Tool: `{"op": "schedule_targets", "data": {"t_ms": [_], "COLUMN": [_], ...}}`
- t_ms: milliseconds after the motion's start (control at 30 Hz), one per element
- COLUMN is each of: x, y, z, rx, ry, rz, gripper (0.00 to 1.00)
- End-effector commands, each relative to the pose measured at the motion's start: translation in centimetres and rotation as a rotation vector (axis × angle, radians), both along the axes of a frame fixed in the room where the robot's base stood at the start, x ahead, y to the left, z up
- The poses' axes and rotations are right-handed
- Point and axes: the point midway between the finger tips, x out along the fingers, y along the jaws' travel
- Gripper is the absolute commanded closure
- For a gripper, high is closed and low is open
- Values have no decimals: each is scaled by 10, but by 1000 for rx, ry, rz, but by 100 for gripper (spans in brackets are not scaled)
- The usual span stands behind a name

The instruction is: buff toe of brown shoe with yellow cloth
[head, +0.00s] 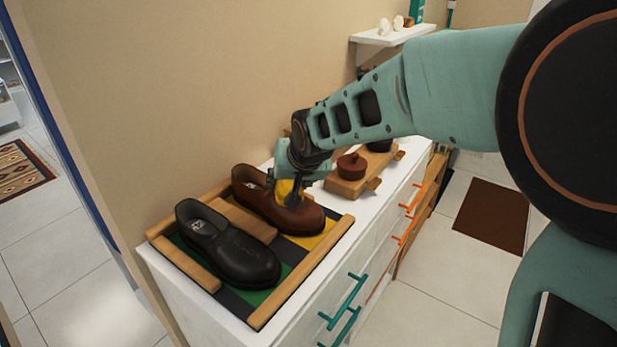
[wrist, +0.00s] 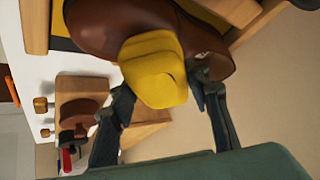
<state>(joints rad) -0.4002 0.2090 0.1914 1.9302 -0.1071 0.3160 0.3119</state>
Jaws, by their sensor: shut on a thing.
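The brown shoe (head: 272,202) lies beside a black shoe (head: 227,250) in a wood-edged tray (head: 302,273) on the white cabinet. In the wrist view the brown shoe (wrist: 125,22) fills the top, seen from above its upper. My gripper (head: 293,190) is over the brown shoe. It is shut on the yellow cloth (wrist: 155,72), a folded pad between my two fingers. The cloth overlaps the shoe in the wrist view; whether it touches the leather I cannot tell. In the head view my gripper and arm hide most of the cloth.
A wooden stand with a round brown-lidded tin (head: 350,166) is right of the tray; in the wrist view a wooden block (wrist: 88,92) shows near my fingers. The wall (head: 170,110) is close behind. Orange and teal handles (head: 343,300) stick out from the cabinet front.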

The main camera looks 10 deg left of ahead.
Motion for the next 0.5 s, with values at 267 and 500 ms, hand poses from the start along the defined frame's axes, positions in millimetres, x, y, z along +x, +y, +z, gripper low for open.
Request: {"op": "schedule_targets", "data": {"t_ms": [267, 500], "x": [-1, -2], "y": [7, 6], "z": [-3, 3], "rx": [-1, 0], "ry": [7, 7], "rz": [5, 6], "gripper": [76, 76]}}
